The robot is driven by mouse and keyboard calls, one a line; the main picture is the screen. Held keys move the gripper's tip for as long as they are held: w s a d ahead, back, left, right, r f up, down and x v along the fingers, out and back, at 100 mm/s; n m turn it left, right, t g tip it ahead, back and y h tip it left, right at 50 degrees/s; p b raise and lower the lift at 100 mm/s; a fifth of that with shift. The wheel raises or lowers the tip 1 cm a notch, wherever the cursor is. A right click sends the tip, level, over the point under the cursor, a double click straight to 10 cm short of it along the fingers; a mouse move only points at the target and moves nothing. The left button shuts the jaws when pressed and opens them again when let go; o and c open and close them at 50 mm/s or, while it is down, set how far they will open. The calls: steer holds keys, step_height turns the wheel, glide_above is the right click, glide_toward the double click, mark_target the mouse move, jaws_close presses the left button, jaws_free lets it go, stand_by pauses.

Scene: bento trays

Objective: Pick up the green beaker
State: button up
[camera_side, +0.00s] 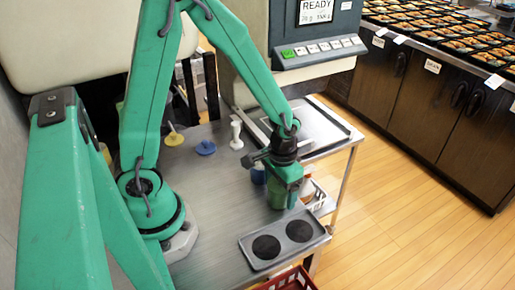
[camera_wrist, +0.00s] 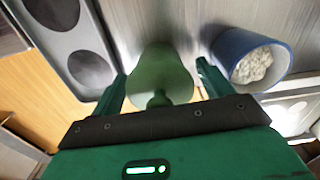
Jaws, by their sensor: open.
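The green beaker (camera_wrist: 162,72) stands between the two fingers of my gripper (camera_wrist: 161,78) in the wrist view. My fingers are apart, one on each side of it, with a visible gap at the right finger. The left finger is closer; I cannot tell if it touches. In the side view my gripper (camera_side: 288,198) points down over the table, and the green beaker (camera_side: 275,194) shows partly behind it. A smaller green knob-like part (camera_wrist: 160,99) shows at the beaker's near end.
A blue cup (camera_wrist: 231,48) with whitish grains stands close to my right finger. A grey tray (camera_side: 262,266) with two dark round wells lies in front. A yellow piece (camera_side: 174,138), a blue piece (camera_side: 205,147) and a white piece (camera_side: 236,136) stand at the back. A red basket (camera_side: 290,282) is at the front edge.

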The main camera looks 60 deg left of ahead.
stand_by(0.4)
steer(key=c, duration=1)
steer(key=shift+r, duration=0.2)
steer(key=shift+r, duration=0.7)
step_height(320, 180, up, 3)
steer(key=shift+s+d+f, duration=0.1)
steer(key=shift+f, duration=0.1)
steer(key=s+d+r, duration=0.6)
steer(key=s+d, duration=0.1)
steer(key=d, duration=0.2)
steer(key=shift+r, duration=0.35)
